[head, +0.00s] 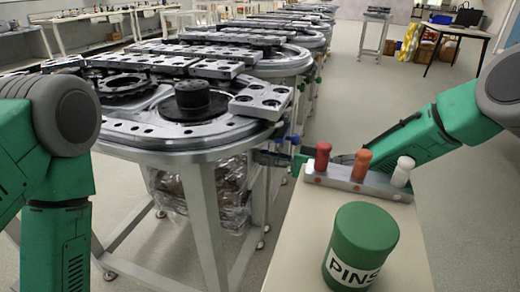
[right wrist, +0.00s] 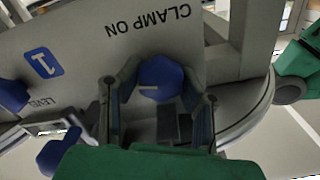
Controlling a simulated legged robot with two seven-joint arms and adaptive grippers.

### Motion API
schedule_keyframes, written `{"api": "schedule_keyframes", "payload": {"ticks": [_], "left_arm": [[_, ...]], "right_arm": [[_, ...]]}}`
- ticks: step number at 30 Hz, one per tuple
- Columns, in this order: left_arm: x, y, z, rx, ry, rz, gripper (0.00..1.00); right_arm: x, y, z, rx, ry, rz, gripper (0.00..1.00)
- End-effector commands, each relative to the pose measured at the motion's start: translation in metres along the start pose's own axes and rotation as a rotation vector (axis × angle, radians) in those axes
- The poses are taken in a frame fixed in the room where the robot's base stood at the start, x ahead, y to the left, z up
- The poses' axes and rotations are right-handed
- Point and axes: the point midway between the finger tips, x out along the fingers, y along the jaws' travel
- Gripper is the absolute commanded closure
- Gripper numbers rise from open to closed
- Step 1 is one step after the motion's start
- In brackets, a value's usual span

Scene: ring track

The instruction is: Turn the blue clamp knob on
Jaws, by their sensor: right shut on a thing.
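The blue clamp knob (right wrist: 160,78) is in the right wrist view, below the words CLAMP ON on a grey panel (right wrist: 95,50). A short pale line shows on its face. My right gripper (right wrist: 163,92) has one finger on each side of the knob and is shut on it. In the head view my right gripper (head: 275,158) is at the side edge of the near ring track (head: 180,141), where the knob is small and partly hidden. My left arm (head: 62,190) shows at the left, but its gripper is out of frame.
Two other blue parts, one (right wrist: 12,95) near a label with a 1 and one (right wrist: 58,150) lower, sit left of the gripper. A bench (head: 300,235) carries a green PINS canister (head: 361,245) and a rack (head: 350,182) with red, orange and white pegs.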

Motion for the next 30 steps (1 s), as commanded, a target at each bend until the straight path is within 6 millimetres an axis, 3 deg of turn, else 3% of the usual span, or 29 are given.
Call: {"api": "schedule_keyframes", "payload": {"ticks": [1,9,30], "left_arm": [[-0.01,0.0,-0.001,0.0,0.0,0.0,1.0],[-0.032,0.0,-0.002,0.0,0.0,0.0,1.0],[-0.063,-0.001,-0.003,0.0,0.0,0.0,1.0]], "right_arm": [[-0.001,-0.005,0.002,0.049,-0.009,-0.009,0.97],[-0.003,-0.004,0.004,0.305,-0.011,-0.006,0.97],[-0.003,-0.002,0.004,0.965,-0.009,-0.004,0.96]]}}
